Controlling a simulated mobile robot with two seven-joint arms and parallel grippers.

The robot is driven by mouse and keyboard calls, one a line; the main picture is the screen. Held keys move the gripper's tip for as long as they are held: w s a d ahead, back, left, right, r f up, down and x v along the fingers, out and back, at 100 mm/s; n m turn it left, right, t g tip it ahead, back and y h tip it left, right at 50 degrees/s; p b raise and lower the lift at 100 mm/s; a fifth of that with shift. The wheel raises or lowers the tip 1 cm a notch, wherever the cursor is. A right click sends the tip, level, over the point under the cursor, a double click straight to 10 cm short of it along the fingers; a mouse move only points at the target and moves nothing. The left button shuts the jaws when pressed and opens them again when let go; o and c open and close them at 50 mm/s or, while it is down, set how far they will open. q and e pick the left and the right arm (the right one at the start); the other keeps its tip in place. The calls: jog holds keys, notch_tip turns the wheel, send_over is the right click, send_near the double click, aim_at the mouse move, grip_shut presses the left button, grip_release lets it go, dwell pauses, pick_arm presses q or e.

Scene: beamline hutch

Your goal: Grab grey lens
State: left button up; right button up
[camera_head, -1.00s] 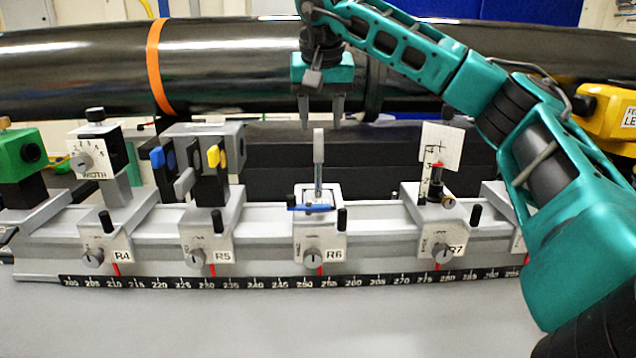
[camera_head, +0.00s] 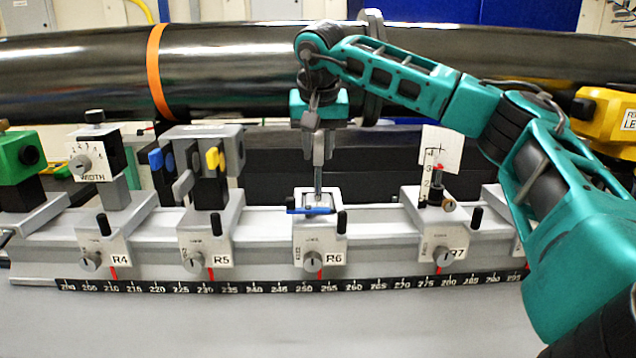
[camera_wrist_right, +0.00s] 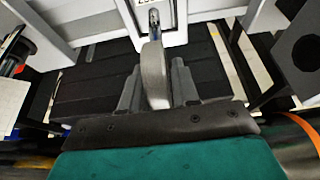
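The grey lens (camera_head: 318,170) is a thin disc seen edge-on, upright on a post in the mount labelled R6 (camera_head: 320,240). In the right wrist view the lens (camera_wrist_right: 154,75) stands between the two fingers of my right gripper (camera_wrist_right: 155,88). The left finger there looks very close to it, and a small gap shows on the right. In the head view my right gripper (camera_head: 318,150) points down over the lens from above, with its fingertips beside the disc. It looks open around the lens; contact is hard to tell. My left gripper is not in view.
Mounts R4 (camera_head: 105,245), R5 (camera_head: 207,250) and R7 (camera_head: 440,245) share the scaled rail (camera_head: 380,284). A blue lever (camera_head: 312,211) crosses the front of R6. A white card (camera_head: 440,150) stands on R7. A dark beam pipe (camera_head: 230,70) runs behind.

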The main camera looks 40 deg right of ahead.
grip_shut()
dwell(0.5)
